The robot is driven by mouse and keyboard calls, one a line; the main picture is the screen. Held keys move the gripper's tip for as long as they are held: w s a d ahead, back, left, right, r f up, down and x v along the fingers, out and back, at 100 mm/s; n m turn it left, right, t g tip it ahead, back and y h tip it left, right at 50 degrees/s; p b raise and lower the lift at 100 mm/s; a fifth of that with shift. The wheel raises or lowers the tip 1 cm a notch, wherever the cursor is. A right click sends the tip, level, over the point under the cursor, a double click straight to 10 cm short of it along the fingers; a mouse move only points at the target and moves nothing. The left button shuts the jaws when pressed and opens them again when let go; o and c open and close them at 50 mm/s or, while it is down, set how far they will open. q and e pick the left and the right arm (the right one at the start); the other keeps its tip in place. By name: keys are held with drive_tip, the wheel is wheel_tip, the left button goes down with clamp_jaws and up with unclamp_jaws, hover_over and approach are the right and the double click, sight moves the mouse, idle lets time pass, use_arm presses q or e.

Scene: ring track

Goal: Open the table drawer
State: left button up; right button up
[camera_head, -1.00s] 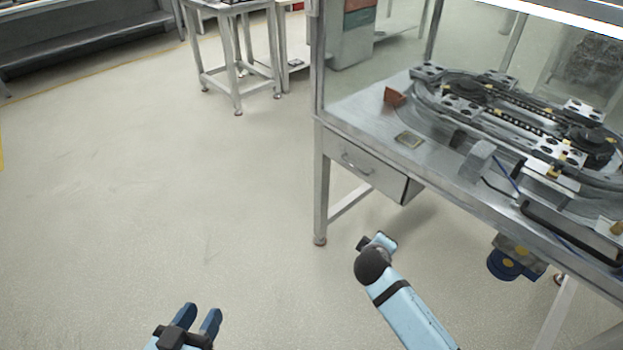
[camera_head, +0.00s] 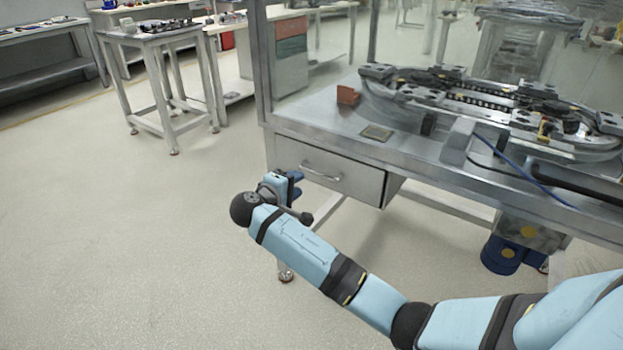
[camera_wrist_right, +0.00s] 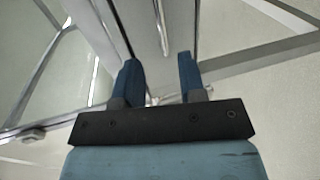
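The table drawer (camera_head: 345,182) is a grey metal front under the left end of the table and looks shut. Its bar handle (camera_head: 320,174) runs across the front. My right gripper (camera_head: 297,184) is just left of the handle, in front of the drawer's left end, and appears apart from it. In the right wrist view its two blue fingers (camera_wrist_right: 160,76) are spread with nothing between them. A shiny bar that looks like the handle (camera_wrist_right: 162,28) shows beyond the fingertips, between them. My left gripper is out of view.
The table (camera_head: 330,118) carries a ring track (camera_head: 480,95) and a small brown block (camera_head: 347,95). A table leg (camera_head: 285,270) stands below the gripper. A smaller table (camera_head: 160,35) stands at the back left. The floor at left is clear.

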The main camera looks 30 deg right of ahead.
sight(312, 176)
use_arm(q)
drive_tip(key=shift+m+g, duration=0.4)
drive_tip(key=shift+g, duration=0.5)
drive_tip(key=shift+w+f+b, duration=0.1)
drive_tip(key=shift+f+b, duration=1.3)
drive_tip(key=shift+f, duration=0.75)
use_arm(e)
drive_tip(key=x, duration=0.9)
drive_tip(key=shift+w+d, duration=0.15)
drive_tip(key=shift+f, duration=0.1)
clamp_jaws()
